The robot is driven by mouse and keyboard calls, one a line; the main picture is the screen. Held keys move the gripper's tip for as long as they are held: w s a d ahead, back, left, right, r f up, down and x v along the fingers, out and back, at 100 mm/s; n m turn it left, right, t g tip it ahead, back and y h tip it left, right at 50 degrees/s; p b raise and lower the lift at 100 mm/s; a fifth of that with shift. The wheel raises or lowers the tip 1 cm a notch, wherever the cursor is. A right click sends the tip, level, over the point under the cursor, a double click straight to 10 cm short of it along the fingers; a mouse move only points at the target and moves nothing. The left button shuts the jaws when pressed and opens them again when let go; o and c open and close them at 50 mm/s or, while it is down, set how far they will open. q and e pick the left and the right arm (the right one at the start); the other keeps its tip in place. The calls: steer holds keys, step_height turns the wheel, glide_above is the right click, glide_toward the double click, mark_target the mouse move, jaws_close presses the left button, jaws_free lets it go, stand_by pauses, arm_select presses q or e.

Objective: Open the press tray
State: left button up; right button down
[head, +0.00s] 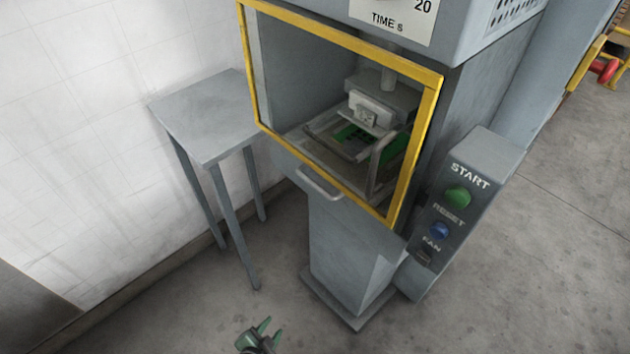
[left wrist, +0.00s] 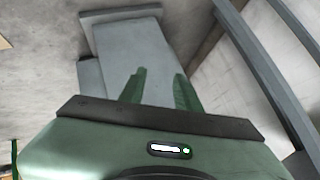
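The press (head: 345,240) is a grey machine on a pedestal with a yellow-framed window opening (head: 340,50). Inside it, the press tray (head: 325,125) holds green pieces under a metal press head (head: 372,108). A light metal handle (head: 320,184) is on the front below the frame. My left gripper (head: 264,328) is at the bottom of the head view, low in front of the press and well apart from the handle. Its two green fingers are spread and empty; they also show in the left wrist view (left wrist: 158,88), over the pedestal (left wrist: 140,55). My right gripper is not in view.
A small grey table (head: 205,110) stands left of the press, near the white wall. A control box (head: 465,200) with a green start button and a blue button is on the right. The concrete floor in front is clear.

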arm_select(q)
steer(key=w+d+r+m+t+h, duration=0.1)
steer(key=w+d+r+m+t, duration=0.15)
steer(key=w+r, duration=0.4)
steer(key=w+d+r+m+t+h, duration=0.1)
steer(key=w+d+r+m+t, duration=0.2)
steer(key=r, duration=0.7)
steer(key=m+t+h, duration=0.3)
steer(key=m+t, duration=0.1)
steer(key=m, duration=0.2)
glide_toward(314, 184)
steer(key=w, duration=0.2)
steer(key=x, duration=0.2)
steer(key=p+x, duration=0.1)
steer(key=x, duration=0.2)
steer(key=p+x, duration=0.1)
steer(key=x, duration=0.2)
steer(key=shift+d+f, duration=0.1)
steer(key=shift+d, duration=0.25)
jaws_close()
steer(key=shift+s, duration=0.1)
